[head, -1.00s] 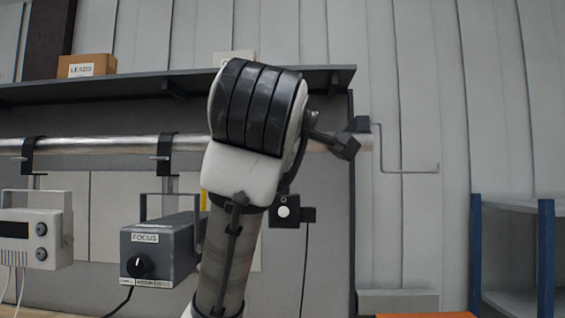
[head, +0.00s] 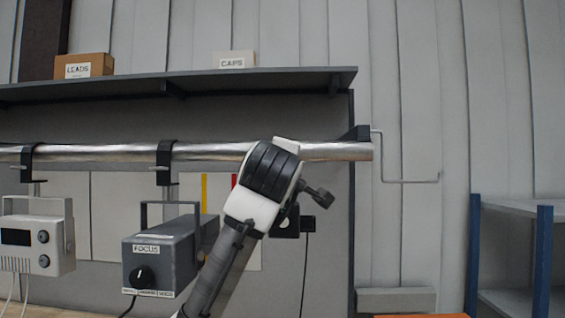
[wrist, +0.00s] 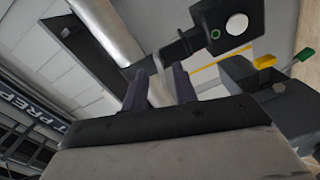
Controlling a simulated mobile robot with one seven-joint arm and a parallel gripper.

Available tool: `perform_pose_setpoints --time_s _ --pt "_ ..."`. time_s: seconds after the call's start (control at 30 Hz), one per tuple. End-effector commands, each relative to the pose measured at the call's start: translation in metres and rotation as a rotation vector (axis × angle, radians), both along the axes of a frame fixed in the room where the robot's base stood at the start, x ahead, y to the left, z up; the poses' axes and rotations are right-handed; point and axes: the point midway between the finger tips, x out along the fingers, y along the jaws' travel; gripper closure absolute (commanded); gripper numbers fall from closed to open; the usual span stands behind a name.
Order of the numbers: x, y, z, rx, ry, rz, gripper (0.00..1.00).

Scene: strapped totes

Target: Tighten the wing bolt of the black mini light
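The black mini light (wrist: 232,22) shows in the wrist view as a black box with a white round face and a green dot. A dark stub (wrist: 165,55) runs from it toward the pale pipe; I cannot make out a wing bolt shape on it. My gripper (wrist: 160,70) has two dark fingers spread apart, with a pale strip between them that I cannot identify. The tips are close to the stub; contact is unclear.
A metal pipe (head: 110,153) runs under a shelf (head: 200,85). The grey FOCUS box (head: 160,262) hangs left of my arm, with a white device (head: 35,238) further left. In the wrist view a dark box (wrist: 245,78) with yellow and green parts lies right of the fingers.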

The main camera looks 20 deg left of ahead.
Motion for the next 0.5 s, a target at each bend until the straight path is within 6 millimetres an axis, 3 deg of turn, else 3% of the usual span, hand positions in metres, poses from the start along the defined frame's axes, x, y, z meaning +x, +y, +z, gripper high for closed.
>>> perform_pose_setpoints --time_s 0.2,0.47,0.5 --pt "0.0137 0.0047 -0.0004 0.0 0.0 0.001 0.72" --pt "0.0143 0.0046 -0.001 0.0 -0.001 0.001 0.72" --pt "0.0143 0.0046 -0.001 0.0 -0.001 0.001 0.77"
